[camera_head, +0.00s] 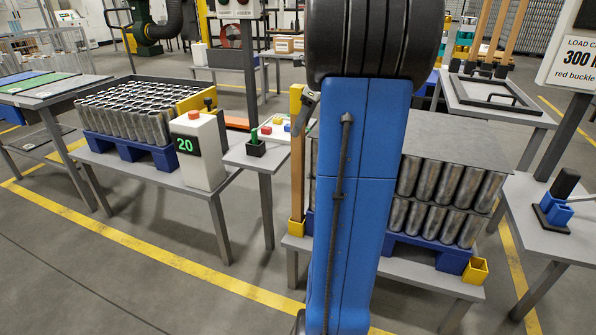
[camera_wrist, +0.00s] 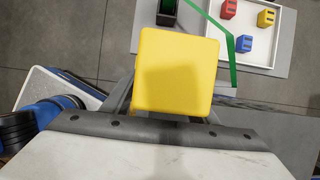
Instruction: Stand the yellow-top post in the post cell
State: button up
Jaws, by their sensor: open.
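The yellow-top post (camera_head: 297,165) is a slim wooden post standing upright left of my arm in the head view. Its foot appears to be inside the yellow post cell (camera_head: 297,228) at the front left corner of the can stack's bench. In the wrist view its square yellow top (camera_wrist: 175,72) fills the middle, seen from above. My gripper (camera_head: 307,106) is open at the post's upper end, with its dark fingers partly hidden beside and below the yellow top. I cannot tell whether they touch the post.
Another yellow cell (camera_head: 477,270), empty, sits at the front right corner. Stacked cans (camera_head: 440,195) stand on a blue pallet (camera_head: 452,260) behind my arm. Left are a white box reading 20 (camera_head: 198,150), a black holder (camera_head: 256,148) and a tray of coloured blocks (camera_wrist: 270,50).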

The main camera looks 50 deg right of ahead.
jog(key=shift+x, duration=0.75)
jog(key=shift+c, duration=0.3)
grip_shut()
